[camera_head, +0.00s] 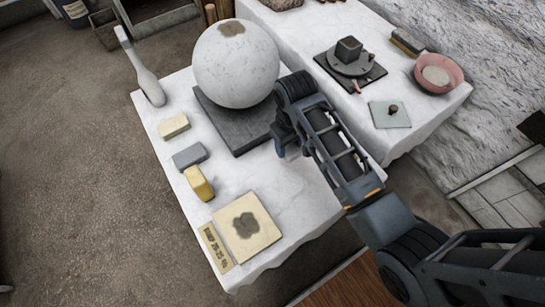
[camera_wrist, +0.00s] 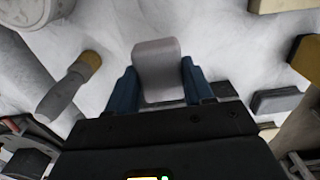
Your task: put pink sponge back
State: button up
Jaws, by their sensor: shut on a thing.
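My gripper (camera_head: 282,148) is over the white-covered table, beside the right edge of the dark slab under the big sphere. In the wrist view its blue fingers (camera_wrist: 158,85) are shut on the sponge (camera_wrist: 156,58), a rounded block that looks pale greyish pink. A cream block (camera_head: 173,126), a grey block (camera_head: 189,156) and a yellow block (camera_head: 199,184) lie in a row along the table's left side. Whether the sponge touches the table, I cannot tell.
The stained white sphere (camera_head: 236,62) rests on a dark slab (camera_head: 232,120). A cream board (camera_head: 262,240) with a brown stain lies at the front, beside a label strip (camera_head: 215,249). A pink bowl (camera_head: 437,75) stands on the second table. The white cloth between blocks and slab is clear.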

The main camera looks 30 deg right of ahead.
jog(key=a+f, duration=0.1)
jog(key=w+a, duration=0.1)
jog(key=w+a+f, duration=0.1)
jog(key=a, duration=0.1)
jog(key=shift+f, duration=0.35)
jog(key=shift+a+f+b, duration=0.1)
jog(key=shift+f+b, duration=0.25)
jog(key=shift+f, duration=1.65)
jog(key=shift+f, duration=0.15)
jog(key=o, duration=1.1)
notch_tip(320, 180, up, 12)
jog(key=p, duration=0.1)
